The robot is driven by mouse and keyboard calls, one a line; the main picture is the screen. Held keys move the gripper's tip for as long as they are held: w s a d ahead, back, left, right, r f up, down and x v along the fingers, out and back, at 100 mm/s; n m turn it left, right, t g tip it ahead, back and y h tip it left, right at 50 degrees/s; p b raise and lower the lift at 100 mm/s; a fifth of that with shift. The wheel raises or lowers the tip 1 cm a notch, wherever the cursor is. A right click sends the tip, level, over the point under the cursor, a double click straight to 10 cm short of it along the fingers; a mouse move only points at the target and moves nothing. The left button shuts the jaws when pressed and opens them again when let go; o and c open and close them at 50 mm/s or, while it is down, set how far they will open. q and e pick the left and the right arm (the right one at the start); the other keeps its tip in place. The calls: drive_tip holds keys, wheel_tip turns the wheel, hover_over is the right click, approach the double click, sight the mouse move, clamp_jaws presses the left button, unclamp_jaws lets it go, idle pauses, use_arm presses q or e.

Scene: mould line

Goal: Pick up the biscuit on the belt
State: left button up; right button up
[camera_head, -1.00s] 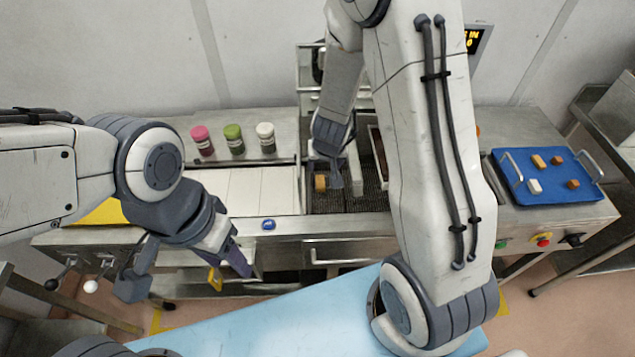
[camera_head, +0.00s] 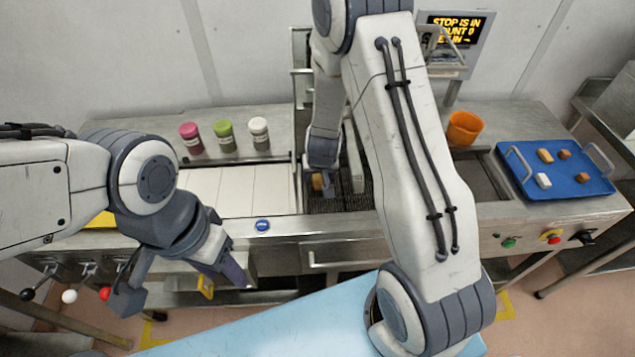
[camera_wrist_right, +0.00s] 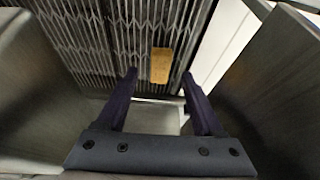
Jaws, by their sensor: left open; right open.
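The biscuit (camera_wrist_right: 161,65) is a golden-brown block on the dark wire-mesh belt (camera_wrist_right: 85,40) in the right wrist view. In the head view the biscuit (camera_head: 317,181) is partly covered by my right gripper. My right gripper (camera_wrist_right: 160,77) is open, with its fingertips on either side of the biscuit's near end in that picture. I cannot tell whether the fingers touch it or how far above the belt they are. My left gripper (camera_head: 180,284) is open and empty in front of the line's left part.
A metal wall flanks the belt in the wrist view. Three lidded jars (camera_head: 224,136) stand behind white slabs (camera_head: 240,190). A blue tray (camera_head: 560,190) with several small blocks and an orange cup (camera_head: 464,129) are at the right. My right arm hides the middle.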

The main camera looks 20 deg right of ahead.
sight(318, 181)
drive_tip(key=shift+x, duration=1.15)
clamp_jaws()
drive_tip(key=shift+r, duration=0.1)
